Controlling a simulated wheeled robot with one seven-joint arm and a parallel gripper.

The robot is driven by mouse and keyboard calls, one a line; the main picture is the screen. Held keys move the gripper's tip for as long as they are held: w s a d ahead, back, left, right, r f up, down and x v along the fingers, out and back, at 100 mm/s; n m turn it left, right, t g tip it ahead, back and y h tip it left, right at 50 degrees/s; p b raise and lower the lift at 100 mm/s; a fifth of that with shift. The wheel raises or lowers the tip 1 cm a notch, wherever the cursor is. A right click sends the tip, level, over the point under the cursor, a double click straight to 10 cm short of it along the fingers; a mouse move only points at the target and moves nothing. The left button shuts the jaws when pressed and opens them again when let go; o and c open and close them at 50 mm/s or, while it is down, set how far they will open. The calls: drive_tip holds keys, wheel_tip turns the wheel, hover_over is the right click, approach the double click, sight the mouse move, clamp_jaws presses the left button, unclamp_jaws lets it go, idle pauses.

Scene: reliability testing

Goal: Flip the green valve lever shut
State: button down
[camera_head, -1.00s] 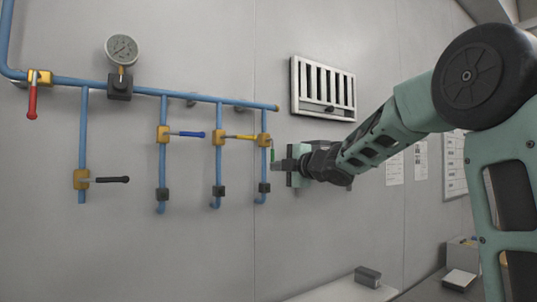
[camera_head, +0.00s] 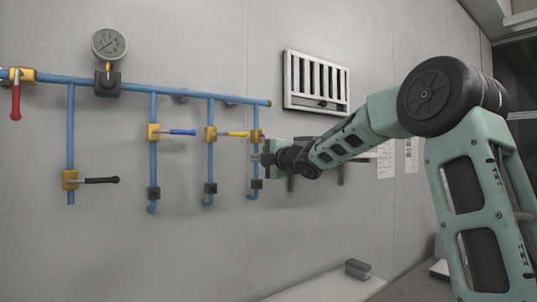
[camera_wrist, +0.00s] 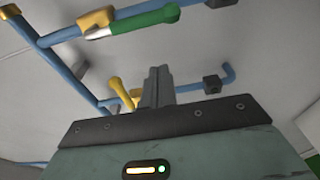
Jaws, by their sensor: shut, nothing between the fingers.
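The green valve lever (camera_wrist: 145,22) shows in the wrist view, reaching from its yellow valve body (camera_wrist: 97,18) and lying roughly along the blue pipe. In the head view its yellow valve (camera_head: 256,136) is on the rightmost branch pipe; the lever is mostly hidden there by my gripper. My gripper (camera_head: 262,158) is just right of and overlapping that pipe, below the valve. In the wrist view its fingers (camera_wrist: 157,86) are shut and empty, below the green handle in the picture. I cannot tell whether they touch the lever.
Nearby valves have a yellow lever (camera_head: 233,134), a blue lever (camera_head: 183,132), a black lever (camera_head: 101,180) and a red lever (camera_head: 15,102). A pressure gauge (camera_head: 109,43) stands above the main pipe. A wall vent (camera_head: 316,82) is above my forearm. Wall below the pipes is clear.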

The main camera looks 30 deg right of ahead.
drive_tip(key=w+d+p, duration=0.2)
drive_tip(key=d+p, duration=0.1)
drive_tip(key=shift+w+d, duration=0.1)
drive_tip(key=shift+d, duration=0.1)
